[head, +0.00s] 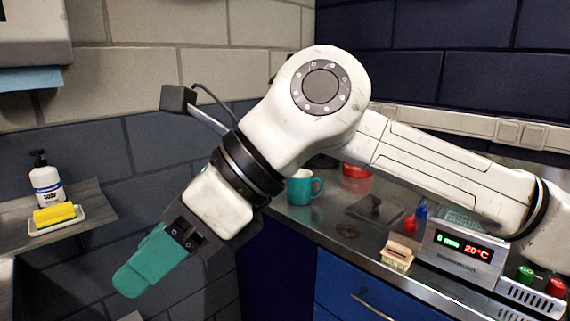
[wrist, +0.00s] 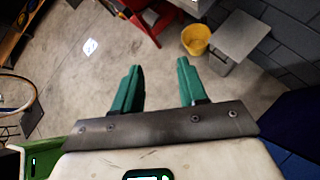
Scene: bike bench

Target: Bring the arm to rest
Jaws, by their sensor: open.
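My gripper (head: 140,272) has teal fingers and points down and to the left in the head view, in free air in front of the grey block wall. In the wrist view my gripper (wrist: 158,82) shows two teal fingers spread apart with nothing between them. Only bare floor (wrist: 150,40) and things far below show beyond the fingertips. My arm is bent, with its elbow raised over the bench in the head view.
The steel bench (head: 315,222) at right bears a teal mug (head: 301,188), a display unit (head: 462,250), a brush (head: 397,257) and small bottles. A shelf (head: 85,215) at left bears a soap bottle (head: 46,180) and yellow sponge (head: 54,214). A yellow bucket (wrist: 195,40) stands on the floor.

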